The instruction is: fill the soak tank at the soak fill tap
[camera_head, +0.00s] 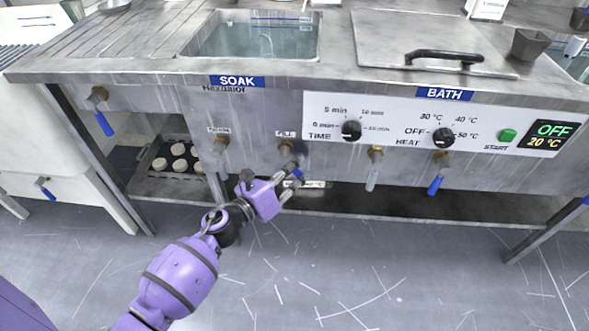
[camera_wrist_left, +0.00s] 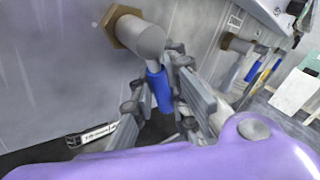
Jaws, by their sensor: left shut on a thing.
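The soak tank (camera_head: 190,48) is a steel basin set in the bench top above the blue SOAK label (camera_head: 237,81). Its inside looks pale blue-grey, like clear water, but I cannot tell the level. The soak fill tap (camera_head: 286,147) sticks out of the front panel under the FILL label. In the left wrist view the brass and grey tap body (camera_wrist_left: 142,36) has a blue lever (camera_wrist_left: 159,88) pointing down. My left gripper (camera_head: 293,172) is shut on that lever, with its fingers on either side of it (camera_wrist_left: 165,92). My right gripper is in neither view.
Another labelled tap (camera_head: 220,146) sits just left of the fill tap. More taps (camera_head: 375,156) are to the right under the control panel (camera_head: 400,128). A lidded bath (camera_head: 390,28) is at the right. A tray of round discs (camera_head: 150,170) lies on the lower shelf. The floor in front is clear.

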